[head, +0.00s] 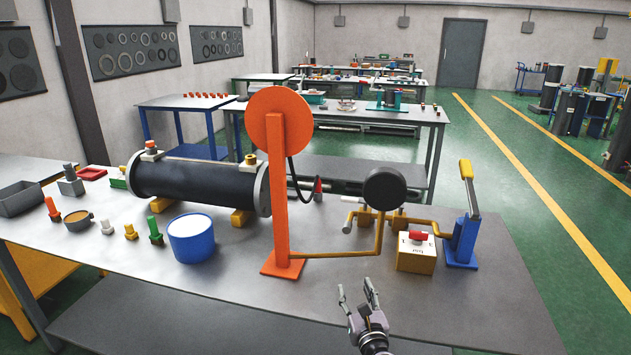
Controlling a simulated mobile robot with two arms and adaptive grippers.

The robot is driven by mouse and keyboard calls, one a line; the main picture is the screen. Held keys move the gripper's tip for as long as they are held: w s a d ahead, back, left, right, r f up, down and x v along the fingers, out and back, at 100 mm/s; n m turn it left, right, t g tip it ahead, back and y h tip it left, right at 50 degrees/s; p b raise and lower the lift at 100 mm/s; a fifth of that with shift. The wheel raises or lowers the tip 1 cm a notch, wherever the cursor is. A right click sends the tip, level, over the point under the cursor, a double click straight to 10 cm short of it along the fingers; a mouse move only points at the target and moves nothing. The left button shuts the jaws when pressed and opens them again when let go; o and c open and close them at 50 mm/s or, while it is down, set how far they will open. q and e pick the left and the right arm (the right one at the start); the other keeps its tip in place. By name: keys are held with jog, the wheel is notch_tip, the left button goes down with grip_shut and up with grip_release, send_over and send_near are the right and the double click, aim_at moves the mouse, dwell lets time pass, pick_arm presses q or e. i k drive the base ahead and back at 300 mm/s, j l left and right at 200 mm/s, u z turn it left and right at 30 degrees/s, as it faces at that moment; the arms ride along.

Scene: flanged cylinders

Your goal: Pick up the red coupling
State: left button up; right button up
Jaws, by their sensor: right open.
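A small red fitting (318,184) sits at the end of a dark hose near the table's back edge, right of the orange stand; it may be the red coupling. I cannot tell for certain which one is the coupling. My right gripper (358,297) is open and empty at the table's front edge. It is in front of and left of the yellow box, apart from both red parts. My left gripper is out of view.
An orange stand with a round disc (278,120) rises mid-table. A black flanged cylinder (200,182) lies behind a blue-sided cup (191,240). A yellow pipe with a black gauge (384,188) and a blue lever post (464,235) stand right. The front right tabletop is clear.

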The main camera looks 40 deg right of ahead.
aim_at(318, 189)
jog(key=i+l, duration=1.1)
jog(key=i, duration=0.25)
